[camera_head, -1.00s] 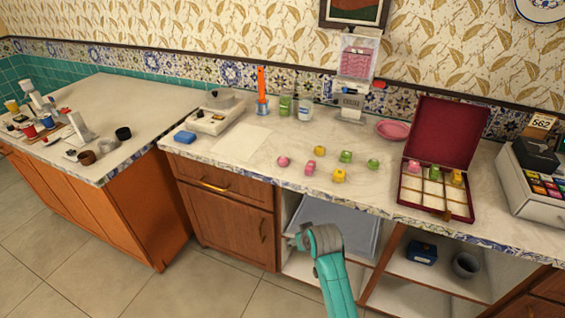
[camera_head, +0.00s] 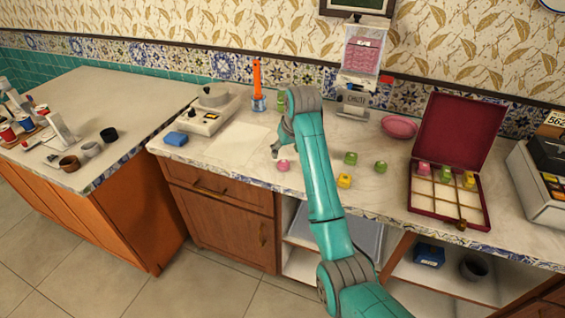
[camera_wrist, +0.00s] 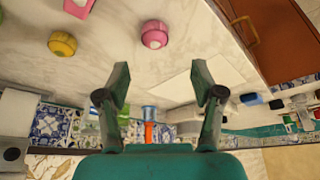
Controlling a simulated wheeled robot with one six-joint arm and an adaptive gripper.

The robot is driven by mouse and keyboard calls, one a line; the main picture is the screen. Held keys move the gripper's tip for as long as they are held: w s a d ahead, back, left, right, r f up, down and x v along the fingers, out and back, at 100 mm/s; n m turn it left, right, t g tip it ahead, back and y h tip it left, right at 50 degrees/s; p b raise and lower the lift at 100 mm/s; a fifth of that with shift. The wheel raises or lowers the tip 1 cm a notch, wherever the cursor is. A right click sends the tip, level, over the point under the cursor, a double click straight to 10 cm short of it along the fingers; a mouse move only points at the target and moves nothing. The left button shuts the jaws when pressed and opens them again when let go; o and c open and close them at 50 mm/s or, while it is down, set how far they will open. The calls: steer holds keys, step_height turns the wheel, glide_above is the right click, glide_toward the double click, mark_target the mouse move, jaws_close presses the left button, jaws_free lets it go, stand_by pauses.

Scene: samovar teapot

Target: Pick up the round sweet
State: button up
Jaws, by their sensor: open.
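A round pink sweet (camera_head: 283,166) with a pale spot on top sits on the marble counter. It shows in the wrist view (camera_wrist: 154,34), above and apart from the fingertips. A round yellow sweet (camera_wrist: 62,43) lies to its left there, with a squarish pink sweet (camera_wrist: 78,6) at the top edge. My gripper (camera_head: 276,152) hangs over the counter just left of and behind the pink sweet in the head view. In the wrist view, its two fingers (camera_wrist: 157,82) are spread with nothing between them. My arm hides part of the sweet group.
Green sweets (camera_head: 351,158) and a yellow one (camera_head: 344,181) stand right of my arm. An open red box (camera_head: 436,203) holds several sweets in its back compartments. A pale sheet (camera_head: 238,141) lies left.

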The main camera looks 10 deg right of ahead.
mark_target(284, 161)
steer(key=x, duration=0.3)
steer(key=shift+f, duration=0.1)
steer(key=shift+d+x, duration=0.15)
steer(key=shift+x, duration=1.25)
steer(key=shift+d+x, duration=0.15)
steer(key=shift+x, duration=1.2)
steer(key=shift+w, duration=0.15)
steer(key=c, duration=1)
